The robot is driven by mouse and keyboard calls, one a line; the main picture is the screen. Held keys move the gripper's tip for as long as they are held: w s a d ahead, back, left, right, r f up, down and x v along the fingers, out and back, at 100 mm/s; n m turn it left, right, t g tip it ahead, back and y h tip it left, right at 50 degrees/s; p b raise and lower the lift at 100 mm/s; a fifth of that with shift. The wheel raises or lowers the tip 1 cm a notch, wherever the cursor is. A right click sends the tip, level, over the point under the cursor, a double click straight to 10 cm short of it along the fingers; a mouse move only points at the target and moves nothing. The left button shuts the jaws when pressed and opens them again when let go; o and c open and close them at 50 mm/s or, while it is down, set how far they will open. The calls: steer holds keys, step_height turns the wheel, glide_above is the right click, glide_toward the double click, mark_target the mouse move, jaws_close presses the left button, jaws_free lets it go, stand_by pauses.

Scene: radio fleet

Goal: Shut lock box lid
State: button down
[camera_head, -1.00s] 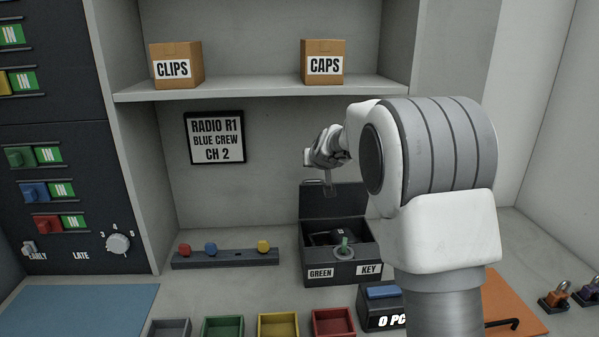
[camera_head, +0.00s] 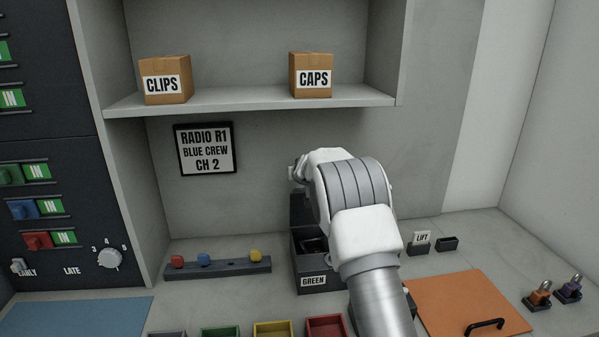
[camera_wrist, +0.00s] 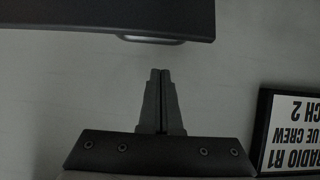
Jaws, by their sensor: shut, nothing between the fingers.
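The dark lock box (camera_head: 337,277) sits on the counter against the back wall, with a GREEN label on its front; my arm hides its right part. Its lid (camera_head: 298,213) stands raised at the back, mostly hidden by my arm. Dark contents show inside. My gripper (camera_head: 297,173) is above and behind the raised lid, close to the wall. In the wrist view, the two fingers of my gripper (camera_wrist: 158,73) are pressed together and empty. A dark slab that looks like the lid (camera_wrist: 100,15), with a metal loop at its edge, lies past the fingertips, apart from them.
A shelf (camera_head: 240,101) with CLIPS (camera_head: 165,66) and CAPS (camera_head: 311,61) boxes is above. A wall sign (camera_head: 205,149) hangs left of my gripper. A rail with knobs (camera_head: 219,267) stands left of the box, coloured trays in front, an orange panel (camera_head: 450,297) at right.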

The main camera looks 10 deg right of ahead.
mark_target(298, 190)
steer(key=shift+s+f, duration=0.45)
steer(key=shift+f, duration=0.2)
steer(key=shift+s+f, duration=0.4)
steer(key=shift+f, duration=0.25)
steer(key=shift+f, duration=0.1)
steer(key=shift+s+a+b, duration=0.1)
steer(key=shift+b, duration=0.45)
steer(key=shift+s+t+b, duration=0.3)
steer(key=shift+b, duration=0.55)
